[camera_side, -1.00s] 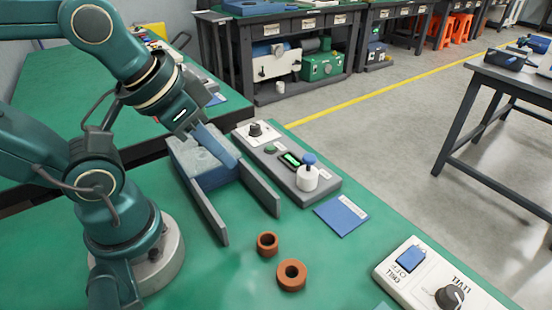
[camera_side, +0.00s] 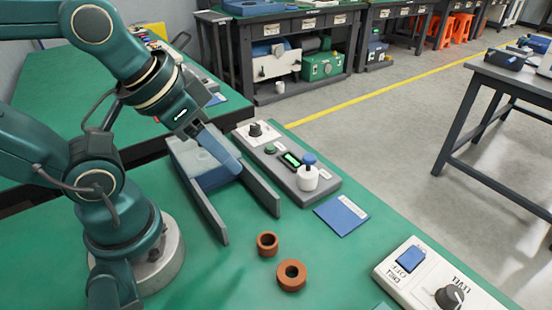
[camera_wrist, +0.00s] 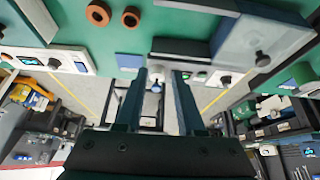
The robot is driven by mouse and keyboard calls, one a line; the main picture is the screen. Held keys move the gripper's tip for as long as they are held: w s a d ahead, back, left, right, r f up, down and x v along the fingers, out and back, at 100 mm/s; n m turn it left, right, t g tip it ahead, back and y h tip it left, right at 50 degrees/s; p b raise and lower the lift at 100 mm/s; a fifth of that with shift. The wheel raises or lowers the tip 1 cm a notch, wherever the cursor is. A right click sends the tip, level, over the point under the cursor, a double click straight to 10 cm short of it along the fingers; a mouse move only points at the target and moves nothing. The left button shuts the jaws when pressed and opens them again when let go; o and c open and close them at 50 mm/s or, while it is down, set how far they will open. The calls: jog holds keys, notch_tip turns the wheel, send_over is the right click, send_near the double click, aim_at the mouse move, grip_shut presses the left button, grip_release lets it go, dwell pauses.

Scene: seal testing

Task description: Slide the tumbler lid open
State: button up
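The tumbler looks like a blue box (camera_side: 222,180) with a pale, see-through lid (camera_side: 188,150), set between two dark upright rails (camera_side: 260,190). Whether a finger touches the lid cannot be told.
A grey control panel (camera_side: 280,172) with a dial, a green display and a white, blue-topped cylinder (camera_side: 307,177) stands right of the rails. Two brown rings (camera_side: 291,275) and a blue card (camera_side: 341,215) lie in front. A white switch panel (camera_side: 430,280) is at lower right.

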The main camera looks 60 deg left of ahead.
jog(key=shift+o, duration=1)
jog(key=shift+s+n, duration=0.1)
jog(key=shift+n, duration=0.5)
jog(key=w+a+r+n+g+y, duration=0.15)
jog(key=a+n, duration=0.25)
jog(key=n, duration=0.4)
jog(key=w+a+r+n+g+h, duration=0.1)
jog(key=w+a+n, duration=0.2)
jog(key=n, duration=0.5)
jog(key=a+f+n+g, duration=0.1)
jog(key=a+n, duration=0.2)
jog(key=a, duration=0.1)
jog(key=a+f+n+g, duration=0.1)
jog(key=a+f+n, duration=0.1)
jog(key=a+n, duration=0.1)
jog(key=s+a+f+n+g, duration=0.1)
jog(key=a+n, duration=0.2)
jog(key=a, duration=0.2)
jog(key=shift+a+f+n, duration=0.2)
jog(key=shift+f+n, duration=0.1)
jog(key=shift+f, duration=2.65)
jog(key=shift+a, duration=0.1)
grip_shut()
